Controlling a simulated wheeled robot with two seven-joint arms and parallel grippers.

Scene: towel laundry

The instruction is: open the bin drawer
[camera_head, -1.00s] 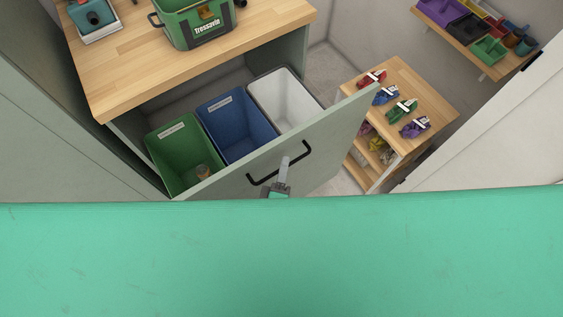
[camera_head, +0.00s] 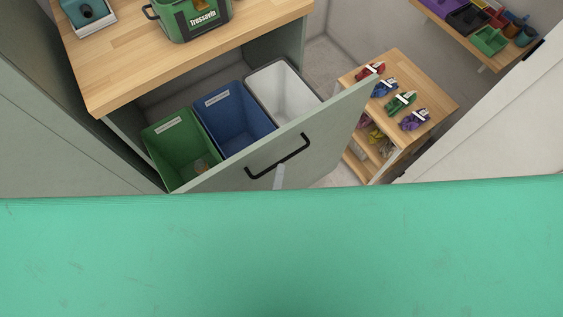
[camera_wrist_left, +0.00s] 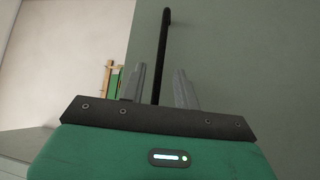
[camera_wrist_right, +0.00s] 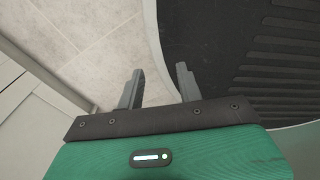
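The bin drawer (camera_head: 325,140) stands pulled out from under the wooden counter. Its pale green front carries a black bar handle (camera_head: 279,157). Inside are a green bin (camera_head: 170,140), a blue bin (camera_head: 228,105) and a white bin (camera_head: 285,88). My left gripper (camera_head: 279,174) is just on the near side of the handle, mostly hidden by my green body. In the left wrist view its fingers (camera_wrist_left: 160,82) are open, with the handle (camera_wrist_left: 163,50) running between and beyond them; I see no grip. My right gripper (camera_wrist_right: 157,82) is open and empty.
The counter (camera_head: 120,68) holds a green box (camera_head: 190,18) above the drawer. A wooden shelf unit (camera_head: 430,100) with several coloured clips stands to the right. In the right wrist view, pale floor tiles (camera_wrist_right: 85,35) lie beside a dark ribbed surface (camera_wrist_right: 270,50).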

